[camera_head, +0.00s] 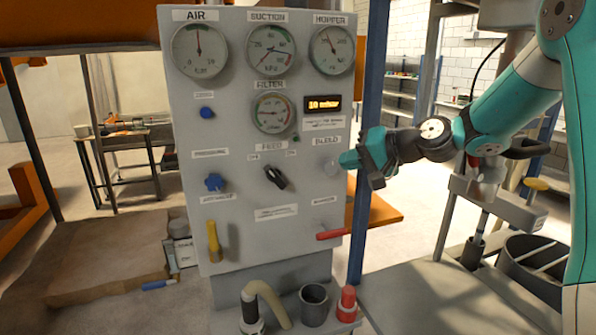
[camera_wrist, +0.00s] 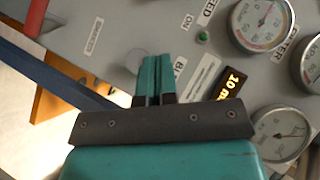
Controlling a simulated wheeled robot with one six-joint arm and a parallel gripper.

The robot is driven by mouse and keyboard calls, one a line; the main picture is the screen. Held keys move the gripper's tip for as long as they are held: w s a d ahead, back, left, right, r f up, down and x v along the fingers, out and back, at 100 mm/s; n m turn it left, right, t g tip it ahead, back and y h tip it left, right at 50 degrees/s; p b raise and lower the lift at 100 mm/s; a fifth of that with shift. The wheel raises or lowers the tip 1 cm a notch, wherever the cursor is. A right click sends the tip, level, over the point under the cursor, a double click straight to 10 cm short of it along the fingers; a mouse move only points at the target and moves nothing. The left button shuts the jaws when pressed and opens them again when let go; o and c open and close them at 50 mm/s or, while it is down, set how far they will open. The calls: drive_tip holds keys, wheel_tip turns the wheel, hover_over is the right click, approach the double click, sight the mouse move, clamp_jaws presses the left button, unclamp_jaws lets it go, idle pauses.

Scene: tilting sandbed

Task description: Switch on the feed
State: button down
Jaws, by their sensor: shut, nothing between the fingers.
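The black feed switch (camera_head: 276,177) is a rotary knob on the grey control panel (camera_head: 235,240), under the FEED label (camera_head: 272,146). Its handle slants from upper left to lower right. Two small labels sit above it; in the wrist view the ON label (camera_wrist: 187,22) is readable beside the FEED label (camera_wrist: 207,12). My gripper (camera_head: 345,160) is right of the switch, in front of the bleed knob (camera_head: 329,168) at the panel's right edge. Its teal fingers (camera_wrist: 155,80) are shut and empty. Contact with the bleed knob cannot be told.
A red lever (camera_head: 333,234) sticks out at the panel's lower right, and a yellow lever (camera_head: 214,242) is at lower left. A blue knob (camera_head: 214,183) is left of the switch. A blue post (camera_head: 371,120) stands right of the panel. The panel face around the switch is clear.

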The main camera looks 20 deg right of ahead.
sight(302, 176)
drive_tip(key=shift+a+f, duration=0.1)
drive_tip(key=p+x, duration=0.5)
drive_tip(key=x, duration=0.5)
drive_tip(key=shift+a, duration=0.1)
drive_tip(key=shift+s+a+f+p, duration=0.1)
drive_tip(key=shift+a+f+p, duration=0.25)
drive_tip(key=shift+a, duration=0.15)
drive_tip(key=shift+a+f+p, duration=0.2)
drive_tip(key=shift+a+p, duration=0.15)
drive_tip(key=shift+a, duration=0.15)
drive_tip(key=shift+a+f, duration=0.55)
drive_tip(key=shift+f, duration=0.1)
